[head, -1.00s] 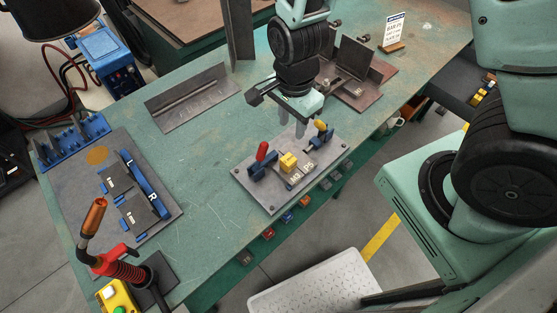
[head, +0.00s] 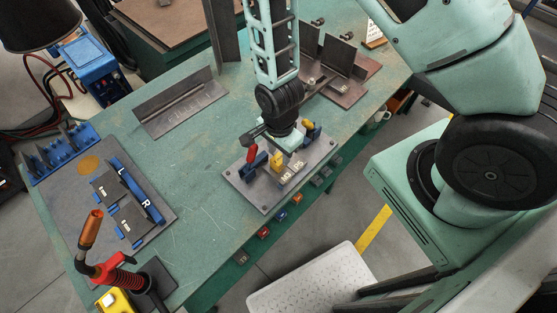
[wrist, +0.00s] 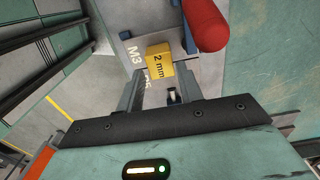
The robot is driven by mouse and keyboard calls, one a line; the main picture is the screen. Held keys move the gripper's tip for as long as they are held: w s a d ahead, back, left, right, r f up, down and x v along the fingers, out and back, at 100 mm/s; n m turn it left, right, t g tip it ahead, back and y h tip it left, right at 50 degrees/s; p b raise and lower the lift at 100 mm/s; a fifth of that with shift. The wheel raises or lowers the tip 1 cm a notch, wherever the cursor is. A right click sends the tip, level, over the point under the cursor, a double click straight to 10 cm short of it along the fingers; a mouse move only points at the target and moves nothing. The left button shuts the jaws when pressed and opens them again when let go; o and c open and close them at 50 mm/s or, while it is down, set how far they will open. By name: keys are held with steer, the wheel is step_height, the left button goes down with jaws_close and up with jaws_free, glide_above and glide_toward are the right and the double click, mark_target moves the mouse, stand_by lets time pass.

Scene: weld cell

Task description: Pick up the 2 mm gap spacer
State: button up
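The 2 mm gap spacer is a small yellow block (head: 277,160) on the grey plate (head: 262,196) near the bench's front edge. In the wrist view the yellow block (wrist: 158,63) reads "2 mm". My gripper (head: 283,152) is low over this plate, pointing down at the spacer. In the wrist view my gripper (wrist: 161,88) has its fingers apart, with the spacer lying ahead and between them. I see no clear contact. The gripper body partly hides the plate in the head view.
A red-handled clamp (head: 251,157) stands close left of the spacer, and a yellow-handled one (head: 307,126) behind right. Another fixture plate (head: 142,224) is at left. The bench (head: 205,165) between the plates is clear.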

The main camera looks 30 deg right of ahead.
mark_target(278, 159)
steer(key=shift+a+f+p, duration=0.1)
steer(key=shift+f+p, duration=0.55)
steer(key=shift+f, duration=1.4)
steer(key=c, duration=0.7)
steer(key=shift+r, duration=0.15)
